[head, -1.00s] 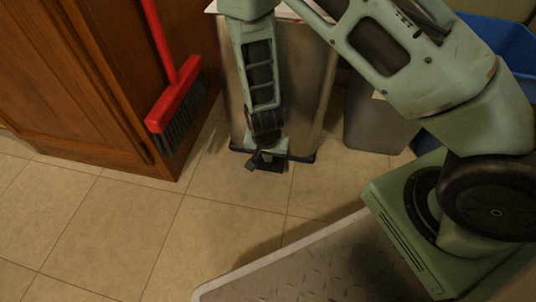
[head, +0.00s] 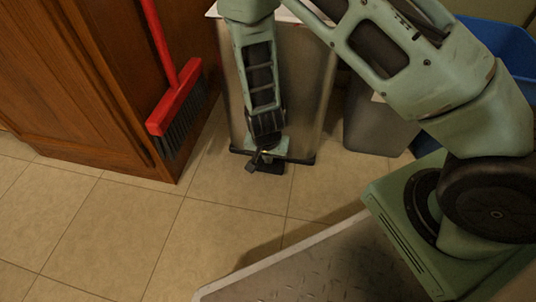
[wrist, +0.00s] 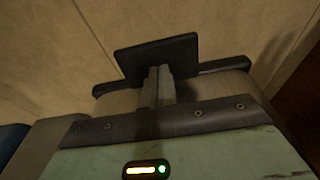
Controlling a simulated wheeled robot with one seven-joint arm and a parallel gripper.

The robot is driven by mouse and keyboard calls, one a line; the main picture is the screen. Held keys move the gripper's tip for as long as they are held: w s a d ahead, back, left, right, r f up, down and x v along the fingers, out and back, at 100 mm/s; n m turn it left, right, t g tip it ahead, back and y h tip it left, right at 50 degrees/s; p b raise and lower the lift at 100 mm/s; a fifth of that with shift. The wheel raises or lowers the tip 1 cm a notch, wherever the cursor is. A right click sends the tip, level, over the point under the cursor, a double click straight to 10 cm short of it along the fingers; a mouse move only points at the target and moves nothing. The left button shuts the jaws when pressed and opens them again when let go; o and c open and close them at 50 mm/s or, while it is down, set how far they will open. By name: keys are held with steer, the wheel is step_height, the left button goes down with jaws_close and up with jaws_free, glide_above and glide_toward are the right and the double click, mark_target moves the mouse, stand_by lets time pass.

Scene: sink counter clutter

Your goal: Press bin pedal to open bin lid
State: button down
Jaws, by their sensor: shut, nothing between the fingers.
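The bin (head: 312,95) is a tall metallic box with a dark base rim, standing beside the wooden cabinet. Its black pedal (head: 272,168) sticks out at the bottom front, partly hidden by my gripper (head: 257,160). In the wrist view, the pedal (wrist: 140,58) is a flat dark plate in front of the base rim. My gripper (wrist: 158,72) is shut and empty, with its fingertips over the pedal's edge. Whether they touch it I cannot tell. Only a pale edge shows at the bin's top, mostly behind my arm, so the lid's state is unclear.
A red broom (head: 176,100) leans against the wooden cabinet (head: 85,85) left of the bin. A grey bin (head: 372,125) and a blue container (head: 500,55) stand to the right. The tiled floor (head: 130,225) in front is clear.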

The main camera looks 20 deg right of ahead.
step_height(320, 180, up, 10)
steer(key=p, duration=0.9)
steer(key=shift+f+p, duration=0.2)
steer(key=shift+p, duration=0.15)
steer(key=s+a+r+n+g+y+p, duration=0.1)
steer(key=s+a+r+n+p, duration=0.15)
steer(key=r, duration=0.65)
steer(key=s+a+r+n+y+p, duration=0.1)
steer(key=s+a+r+n+p, duration=0.2)
steer(key=r, duration=0.6)
steer(key=s+a+r+n+g+y+p, duration=0.1)
steer(key=s+a+r+p, duration=0.15)
steer(key=a+r, duration=0.45)
steer(key=s+d+r+n+p, duration=0.2)
steer(key=s+r+n+p, duration=0.15)
steer(key=r, duration=0.35)
steer(key=s+d+r+n+h+p, duration=0.15)
steer(key=s+r, duration=0.25)
steer(key=r, duration=0.4)
steer(key=s+d+r+n+y+p, duration=0.1)
steer(key=s+d+r+n+p, duration=0.25)
steer(key=r, duration=0.35)
step_height(320, 180, up, 38)
steer(key=p, duration=3.7)
steer(key=shift+s+a+h, duration=0.35)
steer(key=shift+s, duration=0.05)
